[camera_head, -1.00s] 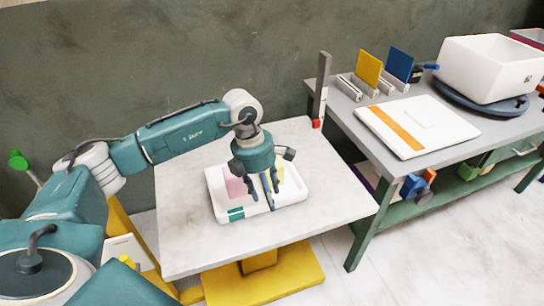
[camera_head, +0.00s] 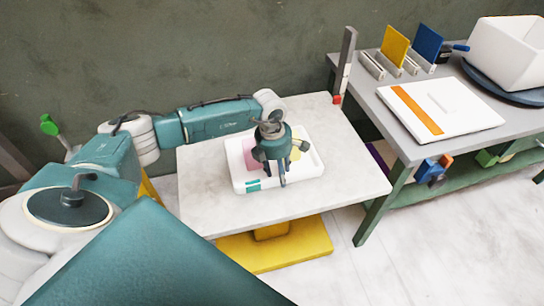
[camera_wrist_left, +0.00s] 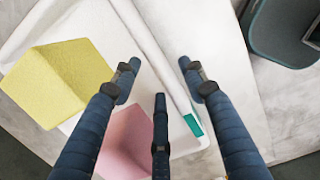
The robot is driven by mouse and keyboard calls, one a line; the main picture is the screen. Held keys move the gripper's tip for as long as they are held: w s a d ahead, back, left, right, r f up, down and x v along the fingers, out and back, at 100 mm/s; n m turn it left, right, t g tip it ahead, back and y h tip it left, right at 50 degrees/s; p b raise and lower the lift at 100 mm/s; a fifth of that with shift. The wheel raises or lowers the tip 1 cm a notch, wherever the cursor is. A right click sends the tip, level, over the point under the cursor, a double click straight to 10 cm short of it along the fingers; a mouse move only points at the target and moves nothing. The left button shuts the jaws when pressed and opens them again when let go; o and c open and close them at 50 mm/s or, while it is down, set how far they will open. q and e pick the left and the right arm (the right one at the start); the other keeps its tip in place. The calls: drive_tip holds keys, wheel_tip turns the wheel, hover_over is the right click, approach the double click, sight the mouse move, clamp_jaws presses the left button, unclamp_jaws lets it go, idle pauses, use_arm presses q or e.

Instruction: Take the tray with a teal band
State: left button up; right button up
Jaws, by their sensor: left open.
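A white tray with a teal band (camera_head: 237,170) sits on the pale table, holding a pink block (camera_head: 250,150) and a yellow block (camera_head: 295,152). The teal band (camera_head: 253,185) is at its front left corner. My left gripper (camera_head: 282,178) points down at the tray's front side, partly hiding the tray. In the left wrist view its fingers (camera_wrist_left: 160,80) are spread and empty, with the tray's long wall (camera_wrist_left: 150,45) running between them. The teal band (camera_wrist_left: 193,124) shows near the right finger. I cannot tell if the fingers touch the wall. My right gripper is out of view.
The pale table (camera_head: 340,188) has free room around the tray. On the grey bench (camera_head: 385,135) at right lie a white flat piece with an orange band (camera_head: 418,110), a white bin (camera_head: 505,50) and upright yellow (camera_head: 395,43) and blue (camera_head: 428,42) plates.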

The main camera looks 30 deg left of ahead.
use_arm(q)
drive_tip(key=shift+f, duration=0.3)
clamp_jaws()
drive_tip(key=shift+r, duration=0.1)
